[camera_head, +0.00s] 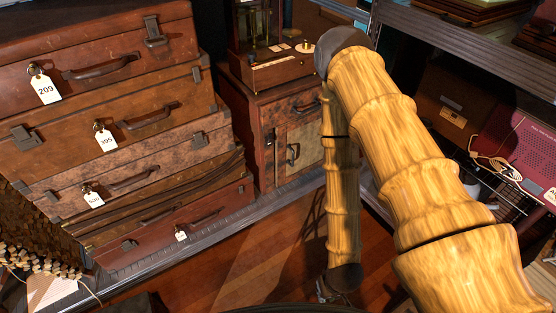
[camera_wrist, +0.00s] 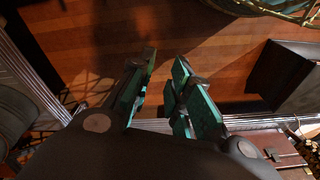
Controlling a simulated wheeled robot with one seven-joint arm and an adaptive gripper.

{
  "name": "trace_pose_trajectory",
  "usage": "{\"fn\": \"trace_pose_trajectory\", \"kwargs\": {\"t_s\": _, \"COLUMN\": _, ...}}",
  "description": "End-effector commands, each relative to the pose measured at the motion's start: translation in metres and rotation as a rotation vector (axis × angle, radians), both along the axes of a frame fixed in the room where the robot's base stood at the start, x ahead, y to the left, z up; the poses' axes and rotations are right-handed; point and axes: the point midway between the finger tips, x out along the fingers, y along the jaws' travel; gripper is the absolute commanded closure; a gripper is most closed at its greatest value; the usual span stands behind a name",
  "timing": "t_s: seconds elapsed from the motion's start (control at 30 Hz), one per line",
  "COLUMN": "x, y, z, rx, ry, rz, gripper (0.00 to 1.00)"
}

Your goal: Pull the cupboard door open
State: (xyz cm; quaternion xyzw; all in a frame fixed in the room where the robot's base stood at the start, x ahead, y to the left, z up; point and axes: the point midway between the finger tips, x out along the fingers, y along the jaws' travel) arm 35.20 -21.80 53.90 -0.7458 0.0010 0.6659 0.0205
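A small wooden cupboard (camera_head: 262,165) stands at the back in the head view, between the suitcases and my arm. Its door (camera_head: 306,142) has a paler panel and a dark handle (camera_head: 292,154) at its left side, and looks closed. My arm hides the door's right side. My gripper (camera_head: 329,292) hangs low above the floor, in front of and well apart from the cupboard. In the wrist view my gripper (camera_wrist: 164,72) has its two green-edged fingers apart, with only floor showing between them. The cupboard cannot be made out in the wrist view.
Several stacked suitcases (camera_head: 110,125) with tags fill the left. A wooden instrument (camera_head: 275,68) stands on the cupboard. A metal shelf (camera_head: 470,55) and a pink case (camera_head: 520,150) are at the right. The wooden floor (camera_head: 275,255) before the cupboard is clear.

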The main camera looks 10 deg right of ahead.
Motion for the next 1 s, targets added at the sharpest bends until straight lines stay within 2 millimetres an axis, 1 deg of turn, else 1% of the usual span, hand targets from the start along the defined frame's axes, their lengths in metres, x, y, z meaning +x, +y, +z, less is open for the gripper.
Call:
{"fn": "trace_pose_trajectory", "kwargs": {"t_s": 0.03, "x": 0.019, "y": 0.003, "z": -0.024, "rx": 0.007, "ry": -0.046, "rz": 0.0, "gripper": 0.81}}
{"fn": "trace_pose_trajectory", "kwargs": {"t_s": 0.07, "x": 0.031, "y": 0.005, "z": -0.031, "rx": 0.01, "ry": -0.077, "rz": 0.001, "gripper": 0.81}}
{"fn": "trace_pose_trajectory", "kwargs": {"t_s": 0.1, "x": 0.048, "y": 0.008, "z": -0.04, "rx": 0.015, "ry": -0.12, "rz": 0.004, "gripper": 0.81}}
{"fn": "trace_pose_trajectory", "kwargs": {"t_s": 0.17, "x": 0.073, "y": 0.012, "z": -0.05, "rx": 0.021, "ry": -0.184, "rz": 0.007, "gripper": 0.81}}
{"fn": "trace_pose_trajectory", "kwargs": {"t_s": 0.2, "x": 0.09, "y": 0.014, "z": -0.057, "rx": 0.022, "ry": -0.226, "rz": 0.008, "gripper": 0.81}}
{"fn": "trace_pose_trajectory", "kwargs": {"t_s": 0.27, "x": 0.114, "y": 0.017, "z": -0.066, "rx": 0.025, "ry": -0.288, "rz": 0.01, "gripper": 0.81}}
{"fn": "trace_pose_trajectory", "kwargs": {"t_s": 0.3, "x": 0.131, "y": 0.019, "z": -0.071, "rx": 0.026, "ry": -0.331, "rz": 0.011, "gripper": 0.81}}
{"fn": "trace_pose_trajectory", "kwargs": {"t_s": 0.37, "x": 0.155, "y": 0.021, "z": -0.078, "rx": 0.026, "ry": -0.394, "rz": 0.012, "gripper": 0.81}}
{"fn": "trace_pose_trajectory", "kwargs": {"t_s": 0.4, "x": 0.172, "y": 0.023, "z": -0.082, "rx": 0.026, "ry": -0.436, "rz": 0.011, "gripper": 0.81}}
{"fn": "trace_pose_trajectory", "kwargs": {"t_s": 0.47, "x": 0.195, "y": 0.024, "z": -0.086, "rx": 0.023, "ry": -0.498, "rz": 0.01, "gripper": 0.81}}
{"fn": "trace_pose_trajectory", "kwargs": {"t_s": 0.5, "x": 0.211, "y": 0.025, "z": -0.089, "rx": 0.021, "ry": -0.54, "rz": 0.007, "gripper": 0.81}}
{"fn": "trace_pose_trajectory", "kwargs": {"t_s": 0.57, "x": 0.234, "y": 0.026, "z": -0.092, "rx": 0.016, "ry": -0.603, "rz": 0.005, "gripper": 0.81}}
{"fn": "trace_pose_trajectory", "kwargs": {"t_s": 0.6, "x": 0.249, "y": 0.026, "z": -0.093, "rx": 0.012, "ry": -0.645, "rz": 0.002, "gripper": 0.81}}
{"fn": "trace_pose_trajectory", "kwargs": {"t_s": 0.67, "x": 0.271, "y": 0.026, "z": -0.094, "rx": 0.004, "ry": -0.706, "rz": -0.003, "gripper": 0.81}}
{"fn": "trace_pose_trajectory", "kwargs": {"t_s": 0.7, "x": 0.286, "y": 0.026, "z": -0.094, "rx": -0.001, "ry": -0.748, "rz": -0.007, "gripper": 0.81}}
{"fn": "trace_pose_trajectory", "kwargs": {"t_s": 0.77, "x": 0.307, "y": 0.024, "z": -0.094, "rx": -0.012, "ry": -0.809, "rz": -0.014, "gripper": 0.81}}
{"fn": "trace_pose_trajectory", "kwargs": {"t_s": 0.8, "x": 0.321, "y": 0.023, "z": -0.093, "rx": -0.02, "ry": -0.851, "rz": -0.021, "gripper": 0.81}}
{"fn": "trace_pose_trajectory", "kwargs": {"t_s": 1.0, "x": 0.385, "y": 0.014, "z": -0.083, "rx": -0.067, "ry": -1.049, "rz": -0.058, "gripper": 0.81}}
